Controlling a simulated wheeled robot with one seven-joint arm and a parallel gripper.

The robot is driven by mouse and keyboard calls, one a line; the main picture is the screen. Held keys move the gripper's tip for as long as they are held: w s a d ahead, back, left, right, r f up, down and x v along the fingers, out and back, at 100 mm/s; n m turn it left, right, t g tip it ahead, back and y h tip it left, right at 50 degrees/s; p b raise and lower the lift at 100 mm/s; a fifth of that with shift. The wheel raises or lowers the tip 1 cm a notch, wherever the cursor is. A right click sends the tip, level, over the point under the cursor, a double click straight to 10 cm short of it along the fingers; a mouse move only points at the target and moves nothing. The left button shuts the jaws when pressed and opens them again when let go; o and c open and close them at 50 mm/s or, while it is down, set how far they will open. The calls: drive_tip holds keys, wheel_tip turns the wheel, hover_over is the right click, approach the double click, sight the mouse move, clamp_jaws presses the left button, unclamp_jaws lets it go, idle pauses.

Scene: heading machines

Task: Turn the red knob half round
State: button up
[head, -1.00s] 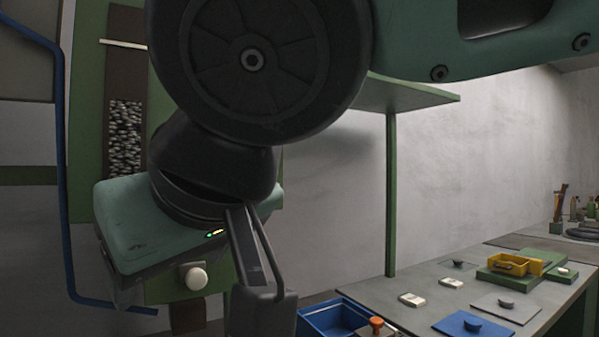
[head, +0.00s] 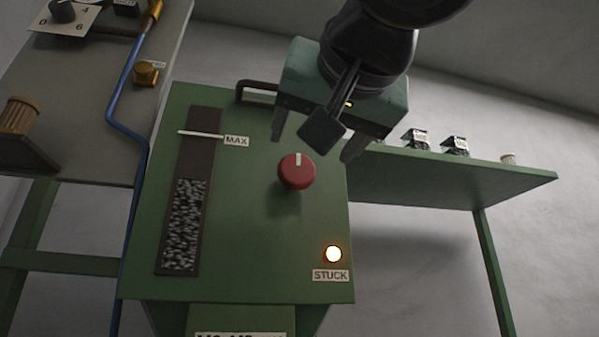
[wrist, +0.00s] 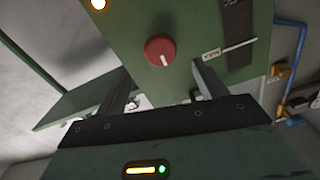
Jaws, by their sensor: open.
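The red knob (head: 297,171) is round, with a white mark pointing up, on the sloping face of the green machine (head: 240,250). My gripper (head: 318,142) is open and empty above the knob in the head view, its two fingers apart. In the wrist view the knob (wrist: 160,50) shows beyond and between the fingers of my gripper (wrist: 165,82), with clear space around it. No finger appears to touch it. I cannot tell the exact distance.
A lit lamp (head: 333,254) labelled STUCK is at the panel's lower right. A sight window (head: 187,222) with a MAX line is on the left. A dark handle (head: 258,90) stands near the top edge. A blue pipe (head: 125,125) runs left; a green shelf (head: 500,183) is right.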

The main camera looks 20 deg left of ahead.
sight(298, 169)
drive_tip(key=p+x, duration=0.3)
drive_tip(key=x, duration=0.8)
drive_tip(key=shift+a, duration=0.1)
drive_tip(key=shift+s, duration=0.1)
drive_tip(key=c, duration=0.9)
